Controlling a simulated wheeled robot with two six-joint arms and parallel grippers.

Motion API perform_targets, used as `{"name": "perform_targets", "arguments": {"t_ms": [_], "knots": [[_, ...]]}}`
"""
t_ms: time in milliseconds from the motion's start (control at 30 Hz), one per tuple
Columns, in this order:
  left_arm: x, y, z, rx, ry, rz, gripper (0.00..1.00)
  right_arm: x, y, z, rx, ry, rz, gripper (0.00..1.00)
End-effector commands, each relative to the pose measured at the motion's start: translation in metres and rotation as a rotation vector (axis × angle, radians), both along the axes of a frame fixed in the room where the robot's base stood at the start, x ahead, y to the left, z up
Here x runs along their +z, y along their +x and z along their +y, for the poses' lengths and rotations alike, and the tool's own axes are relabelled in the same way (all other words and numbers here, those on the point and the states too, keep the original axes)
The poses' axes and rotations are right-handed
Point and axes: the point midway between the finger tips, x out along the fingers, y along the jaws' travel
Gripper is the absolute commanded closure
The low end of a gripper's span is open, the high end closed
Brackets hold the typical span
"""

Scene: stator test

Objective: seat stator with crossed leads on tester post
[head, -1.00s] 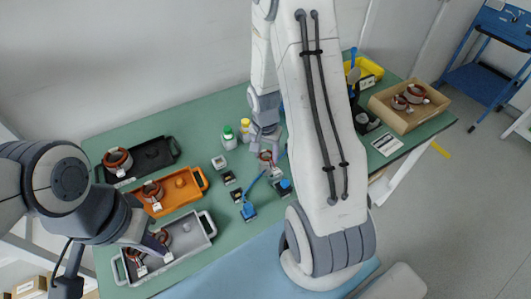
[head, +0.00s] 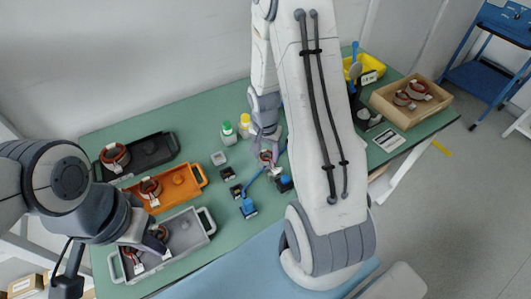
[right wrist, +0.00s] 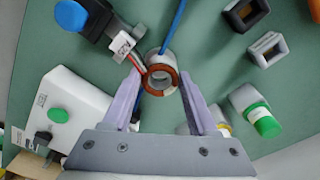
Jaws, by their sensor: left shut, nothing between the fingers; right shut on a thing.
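My right gripper (right wrist: 162,78) is shut on a stator (right wrist: 163,77), a pale ring with reddish-brown windings, held between its two lilac fingers. Its red and pale leads run up-left to a white tag (right wrist: 122,45) beside a dark block with a blue knob (right wrist: 70,15). I cannot tell whether the leads cross, or whether a post is inside the ring. In the head view the held stator (head: 265,156) is small, at mid-table beside the blue-topped fixtures (head: 248,207). My left gripper (head: 152,243) is shut and empty above the grey tray (head: 183,254), partly hidden by its arm.
Other stators lie in the black tray (head: 152,152), orange tray (head: 184,192), grey tray and cardboard box (head: 423,120). My right arm hides mid-table.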

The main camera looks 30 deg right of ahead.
Motion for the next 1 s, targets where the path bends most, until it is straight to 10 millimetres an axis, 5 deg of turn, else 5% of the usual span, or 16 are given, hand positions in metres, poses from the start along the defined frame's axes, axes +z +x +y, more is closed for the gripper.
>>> {"name": "perform_targets", "arguments": {"t_ms": [800, 833, 900, 1000], "knots": [[-0.0062, 0.0, -0.0001, 0.0, 0.0, 0.0, 1.0, -0.0064, 0.0004, 0.0, 0.0, 0.0, 0.0, 1.0], [-0.0062, 0.0, -0.0001, 0.0, 0.0, 0.0, 1.0, -0.0064, 0.0004, 0.0, 0.0, 0.0, 0.0, 0.3], [-0.0062, 0.0, -0.0001, 0.0, 0.0, 0.0, 1.0, -0.0064, 0.0003, -0.0001, 0.0, 0.0, 0.0, 0.06], [-0.0062, 0.0001, 0.0, 0.0, 0.0, 0.0, 1.0, -0.0064, 0.0003, -0.0001, 0.0, 0.0, 0.0, 0.06]]}}
